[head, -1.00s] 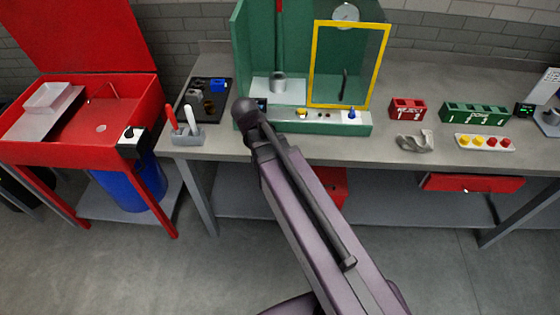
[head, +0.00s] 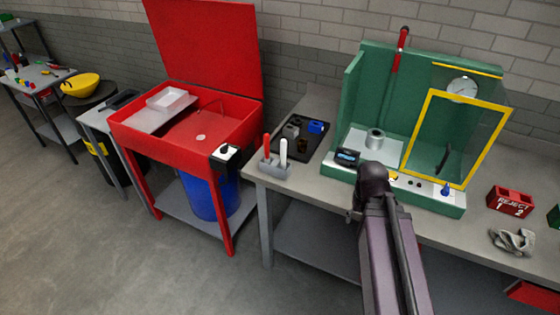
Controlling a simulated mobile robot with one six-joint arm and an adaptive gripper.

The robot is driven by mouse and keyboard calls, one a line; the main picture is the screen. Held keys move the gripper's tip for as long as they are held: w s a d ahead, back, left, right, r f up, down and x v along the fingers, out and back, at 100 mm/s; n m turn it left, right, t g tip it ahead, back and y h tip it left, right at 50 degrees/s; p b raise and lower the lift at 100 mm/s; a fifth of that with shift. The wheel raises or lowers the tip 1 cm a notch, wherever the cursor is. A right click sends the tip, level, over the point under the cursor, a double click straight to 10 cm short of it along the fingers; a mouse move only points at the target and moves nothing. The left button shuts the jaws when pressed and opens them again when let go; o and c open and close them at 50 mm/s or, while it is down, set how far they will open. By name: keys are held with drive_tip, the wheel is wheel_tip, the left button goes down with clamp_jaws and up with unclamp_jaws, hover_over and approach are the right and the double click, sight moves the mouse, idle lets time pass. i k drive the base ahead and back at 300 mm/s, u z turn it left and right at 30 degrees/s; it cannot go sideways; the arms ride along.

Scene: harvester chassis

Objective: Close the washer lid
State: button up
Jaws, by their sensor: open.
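The red washer lid (head: 203,45) stands raised, tilted slightly back, at the rear of the red washer tub (head: 190,140), left of centre in the head view. The open tub holds a grey shelf (head: 155,115) with a white tray (head: 172,99) on it, and a thin bent spout. A blue drum (head: 210,195) stands under the tub. My arm rises at the lower right, in front of the workbench, well right of the washer. My gripper's fingers do not show.
A grey workbench (head: 325,197) right of the washer carries a green press fixture (head: 370,80) with a yellow-framed guard, a dark parts tray and red and white handled tools. A red reject bin (head: 511,200) is farther right. Open floor (head: 110,245) lies in front of the washer.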

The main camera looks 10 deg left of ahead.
sight(215, 44)
drive_tip(key=z, duration=0.6)
drive_tip(key=k, duration=0.1)
drive_tip(key=u, duration=2.85)
drive_tip(key=i, duration=1.55)
drive_tip(key=z, duration=0.05)
